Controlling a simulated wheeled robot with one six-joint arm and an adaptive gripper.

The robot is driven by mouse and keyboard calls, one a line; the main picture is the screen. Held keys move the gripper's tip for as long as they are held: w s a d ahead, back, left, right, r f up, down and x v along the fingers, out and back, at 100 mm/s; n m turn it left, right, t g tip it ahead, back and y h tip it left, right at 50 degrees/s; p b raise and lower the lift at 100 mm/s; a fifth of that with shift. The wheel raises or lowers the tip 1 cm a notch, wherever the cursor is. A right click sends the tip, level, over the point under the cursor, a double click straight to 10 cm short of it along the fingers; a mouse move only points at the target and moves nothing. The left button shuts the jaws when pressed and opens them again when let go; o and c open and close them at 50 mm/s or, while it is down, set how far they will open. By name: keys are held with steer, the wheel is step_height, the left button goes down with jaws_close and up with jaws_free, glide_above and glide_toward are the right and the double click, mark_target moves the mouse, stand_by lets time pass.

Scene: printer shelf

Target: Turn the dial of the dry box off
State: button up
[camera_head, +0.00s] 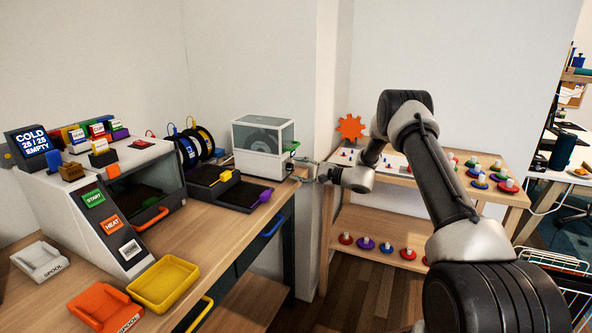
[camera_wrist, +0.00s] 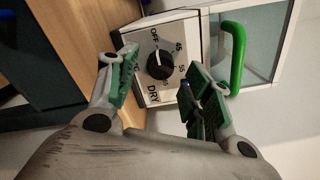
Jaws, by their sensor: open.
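The dry box (camera_head: 262,148) is a white box with clear windows at the back right end of the workbench. In the wrist view, its front panel carries a black round dial (camera_wrist: 160,65) with a white pointer line, ringed by the marks OFF, 45, 55 and others partly hidden, with DRY below. The pointer leans toward the OFF side; its exact setting is hard to tell. My gripper (camera_wrist: 160,82) is open, its green-padded fingers on either side of the dial and apart from it. In the head view my gripper (camera_head: 308,172) is at the box's right side.
A green handle (camera_wrist: 233,60) on the dry box door stands close to my right finger. A shelf with colored pegs (camera_head: 375,222) stands right of the bench.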

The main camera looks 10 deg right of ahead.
steer(key=v, duration=1)
steer(key=shift+s+d, duration=0.15)
steer(key=s+f+g+h, duration=0.1)
steer(key=s+f+g, duration=0.3)
steer(key=s+f, duration=0.45)
steer(key=s+r+n+g+h, duration=0.2)
steer(key=s+r+g, duration=0.25)
steer(key=s, duration=0.65)
steer(key=s+d+r+n+h, duration=0.1)
steer(key=s+r+n+h, duration=0.2)
steer(key=s+r, duration=0.5)
steer(key=s+d+r+n+t+h, duration=0.1)
steer(key=s+r+n+h, duration=0.3)
steer(key=s+r, duration=0.5)
steer(key=s+d+r+n+t+h, duration=0.1)
steer(key=s+d+r+n+h, duration=0.2)
steer(key=s+r, duration=0.6)
steer(key=s+n+h, duration=0.1)
steer(key=s, duration=0.3)
steer(key=shift+h, duration=0.3)
